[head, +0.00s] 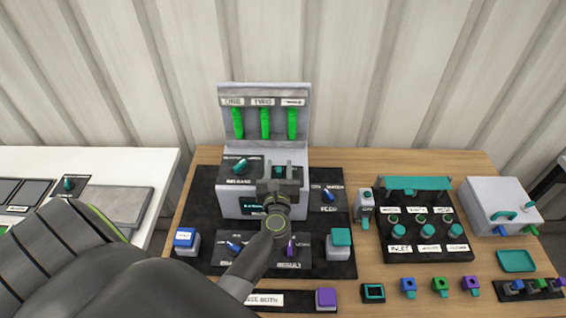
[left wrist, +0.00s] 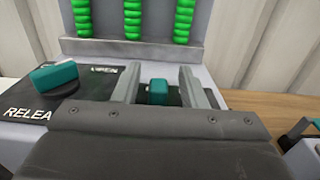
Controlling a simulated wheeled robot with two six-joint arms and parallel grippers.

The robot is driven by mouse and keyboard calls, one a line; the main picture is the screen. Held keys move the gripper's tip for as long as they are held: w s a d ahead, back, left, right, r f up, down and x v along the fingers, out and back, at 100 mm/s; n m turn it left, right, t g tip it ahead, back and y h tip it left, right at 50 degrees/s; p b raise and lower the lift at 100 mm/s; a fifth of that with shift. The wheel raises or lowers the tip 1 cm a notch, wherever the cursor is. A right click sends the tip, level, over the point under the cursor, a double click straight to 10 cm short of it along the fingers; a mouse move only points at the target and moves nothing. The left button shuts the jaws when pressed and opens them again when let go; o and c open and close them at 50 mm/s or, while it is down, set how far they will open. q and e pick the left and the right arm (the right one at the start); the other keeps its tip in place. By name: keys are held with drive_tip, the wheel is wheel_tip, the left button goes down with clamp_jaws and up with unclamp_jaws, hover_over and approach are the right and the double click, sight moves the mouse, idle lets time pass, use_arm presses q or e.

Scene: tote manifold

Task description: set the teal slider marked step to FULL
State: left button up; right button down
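The teal slider knob (left wrist: 158,92) stands on the sloped black top panel of the grey machine, right of a teal rotary knob (left wrist: 54,77) labelled RELEASE. The slider knob also shows in the head view (head: 279,169), partly behind my gripper. My left gripper (head: 283,173) is over this panel, with its fingers pointing toward the back. In the left wrist view the fingers (left wrist: 158,86) are open, one on each side of the slider knob, with a gap on both sides. My gripper body hides the slider's lower track and its markings. My right gripper is in neither view.
Behind the panel rises a grey back plate (head: 225,97) with three green columns, two labelled ONE and TWO. A black rack with a teal handle (head: 415,184) and a white box (head: 490,192) stand to the right.

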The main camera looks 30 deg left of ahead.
use_arm(q)
drive_tip(key=shift+s+r, duration=0.1)
drive_tip(key=shift+s, duration=0.1)
drive_tip(key=shift+c, duration=0.9)
clamp_jaws()
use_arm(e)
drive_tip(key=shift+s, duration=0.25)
